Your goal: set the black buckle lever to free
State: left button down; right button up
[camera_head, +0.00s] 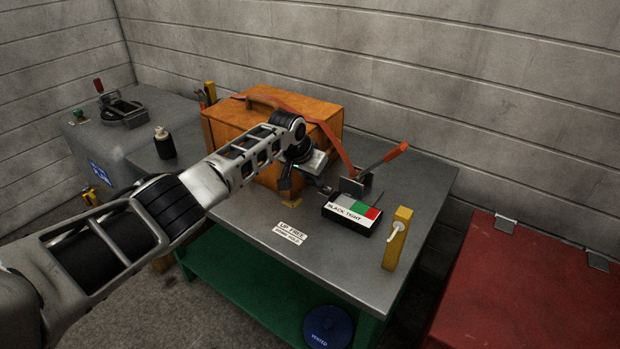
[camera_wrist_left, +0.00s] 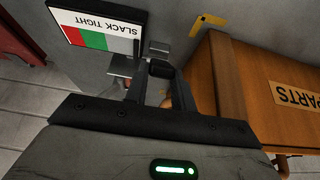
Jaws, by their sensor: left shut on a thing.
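My left gripper (camera_head: 286,185) reaches down at the front right of the orange-brown crate (camera_head: 232,130), near the metal buckle parts at the strap's end. In the left wrist view the gripper (camera_wrist_left: 166,80) is shut on a small black block, the black buckle lever (camera_wrist_left: 164,68), between its fingers. The lever is mostly hidden by the gripper in the head view, so I cannot tell its exact angle. A white label (camera_head: 290,233) reading "UP: FREE, DOWN: HOLD" lies in front. My right gripper is not in view.
A tightener with an orange-handled lever (camera_head: 383,159) stands right of the buckle, behind a SLACK/TIGHT gauge box (camera_head: 350,222). A yellow post (camera_head: 402,232) stands farther right. An orange strap (camera_head: 335,137) crosses the crate.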

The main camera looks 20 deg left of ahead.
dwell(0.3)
pick_arm(q)
jog(key=c, duration=1.2)
grip_release()
jog(key=shift+w, duration=0.1)
jog(key=shift+o, duration=0.2)
jog(key=shift+s+r, duration=0.2)
jog(key=shift+r, duration=0.4)
jog(key=p+v, duration=0.1)
jog(key=v, duration=1.3)
jog(key=shift+s+r, duration=0.25)
jog(key=shift+r, duration=0.1)
